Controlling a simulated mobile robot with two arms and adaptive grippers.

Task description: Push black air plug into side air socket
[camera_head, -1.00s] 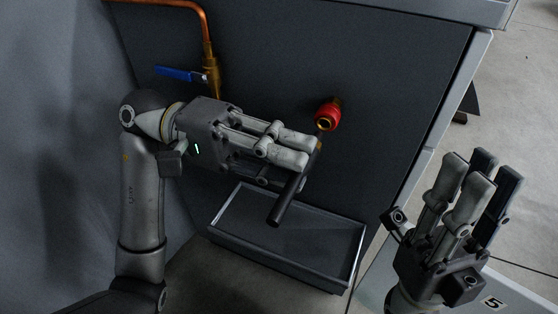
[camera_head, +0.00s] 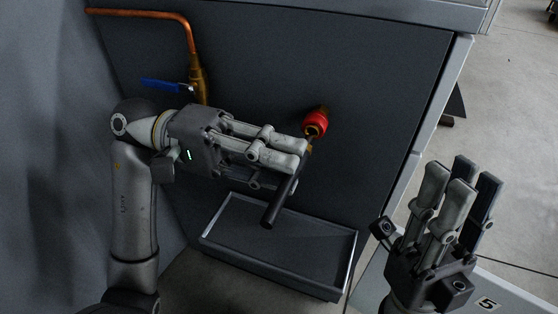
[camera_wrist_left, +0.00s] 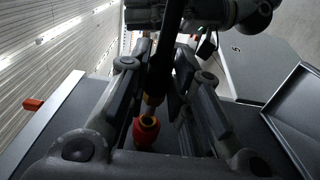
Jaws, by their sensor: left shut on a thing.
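The black air plug (camera_head: 283,197) is a dark rod held slanting in my left gripper (camera_head: 300,158), which is shut on it. Its brass tip points up at the side air socket (camera_head: 316,122), a red ring on a brass fitting on the dark panel. In the left wrist view the plug (camera_wrist_left: 172,45) runs down between the fingers, and its brass tip is at the mouth of the red socket (camera_wrist_left: 146,132). Whether the tip touches or has entered the socket I cannot tell. My right gripper (camera_head: 463,178) is open and empty at the right, fingers pointing up.
A grey tray (camera_head: 346,272) sits below the plug against the panel (camera_head: 375,80). A copper pipe (camera_head: 140,13) with a blue-handled valve (camera_head: 165,86) is on the panel at upper left. Open floor (camera_head: 510,170) lies to the right.

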